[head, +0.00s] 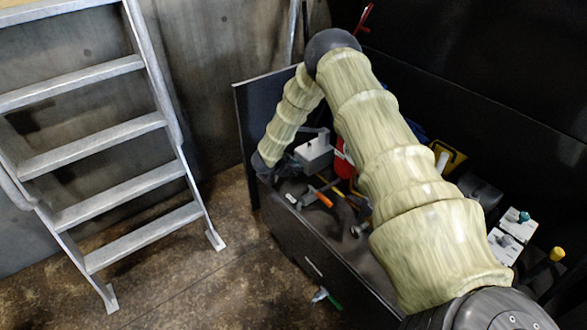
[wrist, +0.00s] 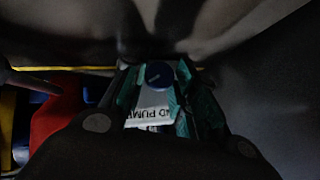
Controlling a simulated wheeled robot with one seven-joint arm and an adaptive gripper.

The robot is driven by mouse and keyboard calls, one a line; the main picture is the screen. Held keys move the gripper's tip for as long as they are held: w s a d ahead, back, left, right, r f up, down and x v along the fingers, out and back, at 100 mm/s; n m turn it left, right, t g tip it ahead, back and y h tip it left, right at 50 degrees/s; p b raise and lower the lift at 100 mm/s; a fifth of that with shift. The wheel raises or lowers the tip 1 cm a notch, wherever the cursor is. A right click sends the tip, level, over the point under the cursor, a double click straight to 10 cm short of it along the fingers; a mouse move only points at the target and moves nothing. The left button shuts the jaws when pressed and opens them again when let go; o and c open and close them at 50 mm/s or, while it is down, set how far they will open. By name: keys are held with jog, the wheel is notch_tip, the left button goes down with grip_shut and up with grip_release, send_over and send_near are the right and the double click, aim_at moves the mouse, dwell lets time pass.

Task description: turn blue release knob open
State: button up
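The blue release knob (wrist: 159,75) shows in the wrist view as a small round blue disc with a pale mark on its face. It sits at a white box (wrist: 154,112) with black lettering that reads partly "PUMP". My gripper (wrist: 158,84) has its teal-padded fingers apart, one on each side of the knob. A narrow gap seems to show beside the knob, and contact cannot be made out. In the head view my gripper (head: 284,170) is a dark shape low beside a white box (head: 314,150) on the bench; the blue knob cannot be made out there.
The dark bench (head: 310,240) holds an orange-handled tool (head: 322,197), a red object (head: 344,165) and white boxes (head: 512,225) at the right. My arm hides much of the middle. A metal ladder (head: 100,155) stands left. A red item (wrist: 55,120) lies left in the wrist view.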

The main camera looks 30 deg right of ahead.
jog(key=o, duration=0.3)
jog(key=shift+o, duration=0.2)
jog(key=v, duration=1.2)
